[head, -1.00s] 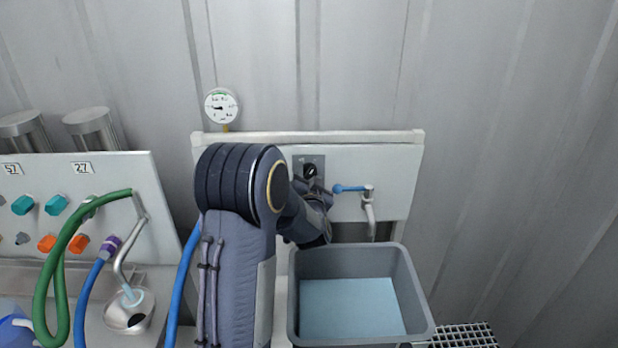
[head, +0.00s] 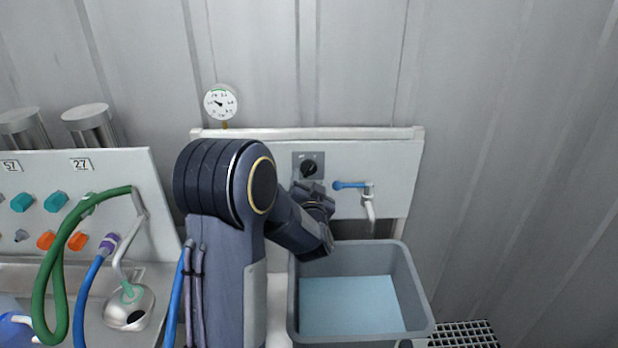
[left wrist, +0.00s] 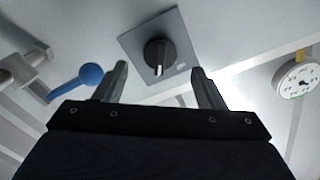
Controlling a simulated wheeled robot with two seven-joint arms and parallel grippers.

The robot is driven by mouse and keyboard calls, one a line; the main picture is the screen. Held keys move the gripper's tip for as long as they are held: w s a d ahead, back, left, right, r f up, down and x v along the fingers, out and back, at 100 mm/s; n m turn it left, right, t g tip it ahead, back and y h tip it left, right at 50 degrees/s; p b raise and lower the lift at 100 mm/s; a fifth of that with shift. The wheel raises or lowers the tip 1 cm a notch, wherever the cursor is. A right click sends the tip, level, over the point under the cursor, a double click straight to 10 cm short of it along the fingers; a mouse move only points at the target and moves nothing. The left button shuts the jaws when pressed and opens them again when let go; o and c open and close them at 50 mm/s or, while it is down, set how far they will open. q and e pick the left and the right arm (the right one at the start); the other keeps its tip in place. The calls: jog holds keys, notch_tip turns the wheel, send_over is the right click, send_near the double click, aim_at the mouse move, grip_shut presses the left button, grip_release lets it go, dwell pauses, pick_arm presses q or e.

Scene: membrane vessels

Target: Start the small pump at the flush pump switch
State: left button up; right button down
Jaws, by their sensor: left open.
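The flush pump switch (head: 308,168) is a black rotary knob on a grey square plate on the white wall panel. In the left wrist view the knob (left wrist: 159,55) shows a white mark at its lower end. My left gripper (head: 314,190) is just below the switch in the head view. In the left wrist view its two fingers (left wrist: 160,84) are apart, with the knob beyond them and between them, not held. My left arm hides part of the panel. My right gripper is not in view.
A blue-handled tap (head: 350,185) is right of the switch, above a grey bin (head: 415,290) holding light blue liquid. A pressure gauge (head: 220,102) is at upper left. Green (head: 60,245) and blue hoses hang by the valve panel at left.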

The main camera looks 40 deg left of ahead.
pick_arm(q)
jog(key=v, duration=0.3)
jog(key=shift+s+d, duration=0.25)
jog(key=shift+s, duration=0.05)
dwell(0.3)
jog(key=s+d+r+g+h+p, duration=0.2)
jog(key=s+d+h, duration=0.8)
jog(key=d+h, duration=0.4)
jog(key=s+d+f+g, duration=0.1)
jog(key=s+d+g, duration=0.2)
jog(key=s, duration=0.5)
jog(key=s+d+f+g+h, duration=0.1)
jog(key=s+d+f+g, duration=0.1)
jog(key=s+d, duration=0.3)
jog(key=s+g, duration=0.1)
jog(key=s, duration=0.3)
